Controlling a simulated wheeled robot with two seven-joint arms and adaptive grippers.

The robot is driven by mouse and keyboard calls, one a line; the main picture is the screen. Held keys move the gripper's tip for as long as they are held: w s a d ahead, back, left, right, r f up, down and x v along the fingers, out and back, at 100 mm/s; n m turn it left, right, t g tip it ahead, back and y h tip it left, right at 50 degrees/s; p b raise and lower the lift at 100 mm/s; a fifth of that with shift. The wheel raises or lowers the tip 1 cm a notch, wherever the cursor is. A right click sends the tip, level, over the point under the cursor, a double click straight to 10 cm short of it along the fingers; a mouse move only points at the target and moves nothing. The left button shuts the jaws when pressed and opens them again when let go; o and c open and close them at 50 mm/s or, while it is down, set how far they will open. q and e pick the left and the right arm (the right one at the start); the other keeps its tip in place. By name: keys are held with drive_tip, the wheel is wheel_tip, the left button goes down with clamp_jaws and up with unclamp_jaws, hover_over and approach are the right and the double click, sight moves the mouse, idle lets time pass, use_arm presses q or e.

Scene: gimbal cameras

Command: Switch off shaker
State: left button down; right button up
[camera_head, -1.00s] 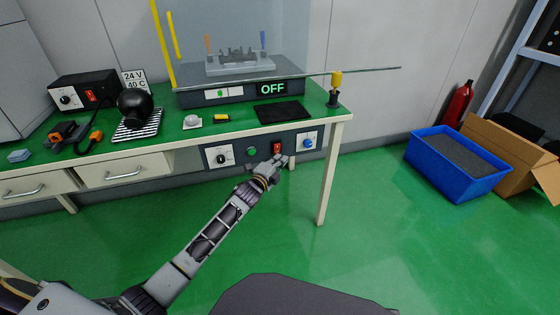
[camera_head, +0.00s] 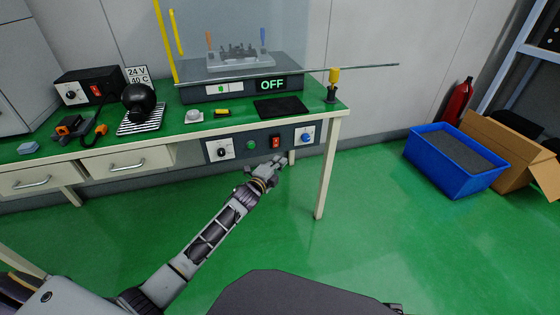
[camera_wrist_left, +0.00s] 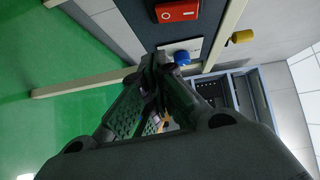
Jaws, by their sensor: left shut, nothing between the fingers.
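The shaker (camera_head: 215,92) stands on the bench, a dark box with a clear-topped platform and a display (camera_head: 272,85) reading OFF. Under the bench edge, a dark control panel holds a black knob (camera_head: 221,152), a green button (camera_head: 251,145), a red rocker switch (camera_head: 276,141) and a blue knob (camera_head: 307,138). My left gripper (camera_head: 279,162) is shut and empty, just below and in front of the red switch, apart from it in the picture. In the left wrist view, the shut fingertips (camera_wrist_left: 158,65) are near the blue knob (camera_wrist_left: 182,58), with the red switch (camera_wrist_left: 177,11) beyond. My right gripper is out of view.
A bench leg (camera_head: 325,170) stands right of the gripper. A blue bin (camera_head: 455,172) stands on open green floor.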

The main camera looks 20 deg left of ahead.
use_arm(q)
drive_tip(key=p+v, duration=0.2)
drive_tip(key=v, duration=0.6)
drive_tip(key=shift+s+f, duration=0.25)
drive_tip(key=shift+f, duration=0.45)
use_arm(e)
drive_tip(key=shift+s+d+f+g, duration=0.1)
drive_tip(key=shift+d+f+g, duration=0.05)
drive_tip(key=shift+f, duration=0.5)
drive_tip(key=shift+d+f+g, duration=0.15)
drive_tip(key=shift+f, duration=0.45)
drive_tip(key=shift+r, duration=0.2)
